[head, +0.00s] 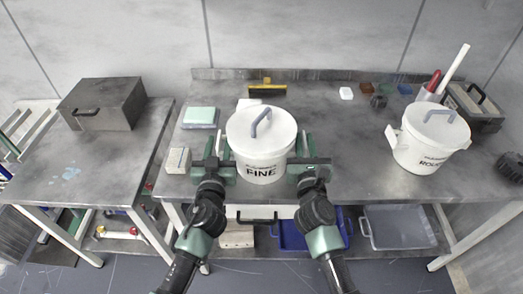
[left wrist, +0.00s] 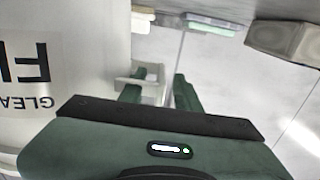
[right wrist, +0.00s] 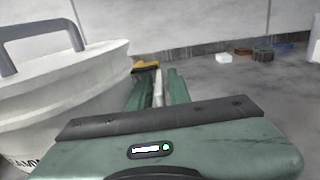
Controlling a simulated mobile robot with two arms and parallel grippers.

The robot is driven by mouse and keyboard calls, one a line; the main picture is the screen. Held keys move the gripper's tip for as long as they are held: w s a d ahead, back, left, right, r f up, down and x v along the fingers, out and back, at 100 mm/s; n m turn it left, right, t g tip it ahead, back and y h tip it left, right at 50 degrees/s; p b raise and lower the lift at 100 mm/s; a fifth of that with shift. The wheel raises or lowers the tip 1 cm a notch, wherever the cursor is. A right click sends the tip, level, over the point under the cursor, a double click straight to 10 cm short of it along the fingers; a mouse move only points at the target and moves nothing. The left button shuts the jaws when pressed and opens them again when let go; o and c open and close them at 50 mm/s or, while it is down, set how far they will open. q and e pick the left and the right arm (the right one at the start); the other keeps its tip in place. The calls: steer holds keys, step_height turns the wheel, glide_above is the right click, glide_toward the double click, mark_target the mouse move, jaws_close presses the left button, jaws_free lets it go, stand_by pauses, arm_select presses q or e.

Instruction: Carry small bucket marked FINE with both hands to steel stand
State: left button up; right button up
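The white bucket marked FINE (head: 262,167) stands on the steel bench near its front edge, its lid on and a grey handle on top. My left gripper (head: 217,148) is at its left side. In the left wrist view the fingers (left wrist: 160,92) straddle the white side handle (left wrist: 151,72), with a gap beside the far finger. My right gripper (head: 305,147) is at the right side. In the right wrist view its fingers (right wrist: 158,90) are close against a white strip of the other side handle (right wrist: 158,86). The bucket's underside is hidden.
A second white bucket (head: 424,150), its label ROUGH partly readable, stands on the right. A steel table (head: 95,165) with a dark grey box (head: 103,103) is at left, across a narrow gap. A yellow brush (head: 267,88) and small blocks lie behind the FINE bucket.

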arm_select(q)
steer(key=shift+w, duration=0.2)
arm_select(e)
steer(key=shift+w, duration=0.2)
arm_select(q)
steer(key=c, duration=0.5)
arm_select(e)
jaws_close()
arm_select(q)
jaws_close()
stand_by(0.4)
steer(key=shift+r, duration=0.1)
arm_select(e)
steer(key=shift+r, duration=0.15)
